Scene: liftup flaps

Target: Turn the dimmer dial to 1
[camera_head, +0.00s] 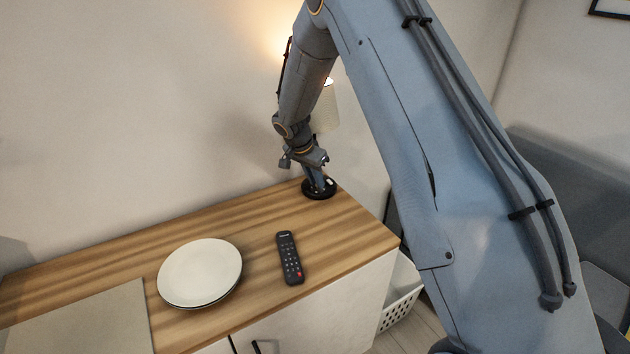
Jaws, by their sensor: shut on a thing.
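The dimmer dial (318,193) is a small round black piece at the far right corner of the wooden cabinet top (215,230). It has a small pale spot on its right side. My gripper (318,184) points down at it from above and is shut on it. My fingers hide part of the dial, and no numbers on it can be read. A lit lamp with a pale ribbed shade (326,108) shows behind my arm, partly hidden.
A black remote (289,258) and white stacked plates (200,272) lie on the cabinet top in front of the dial. A grey board or mat (85,325) is at the left. A white basket (401,292) stands right of the cabinet. A wall is close behind.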

